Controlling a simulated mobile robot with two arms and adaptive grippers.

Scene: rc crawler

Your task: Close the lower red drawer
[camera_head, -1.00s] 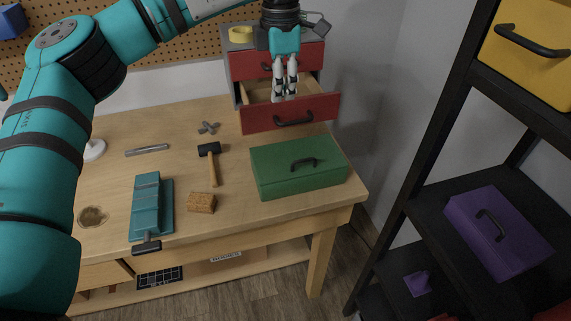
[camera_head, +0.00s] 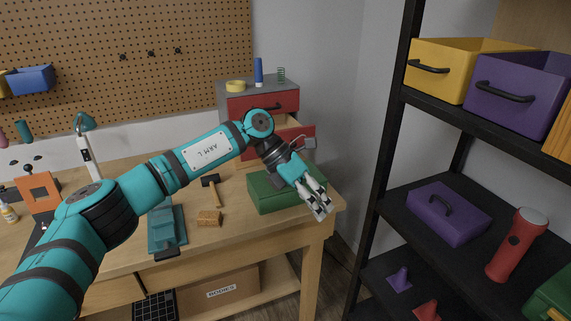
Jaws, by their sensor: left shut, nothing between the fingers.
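A grey cabinet with two red drawers stands on the back right of the workbench. The upper red drawer (camera_head: 280,102) is shut. The lower red drawer (camera_head: 299,131) is pulled out, and a strip of its pale wooden inside shows. My left arm hides much of its front and its handle. My left gripper (camera_head: 321,211) is shut and empty. It hangs in front of the drawer, past the right end of the green box (camera_head: 268,194), near the bench's right edge. I cannot tell whether it touches the box. My right gripper is not in view.
A hammer (camera_head: 213,190), an orange-brown sponge or block (camera_head: 209,218) and a teal vise (camera_head: 165,228) lie on the bench. Tape (camera_head: 236,86) and a blue marker (camera_head: 259,72) top the cabinet. A black shelf (camera_head: 425,105) with bins stands right.

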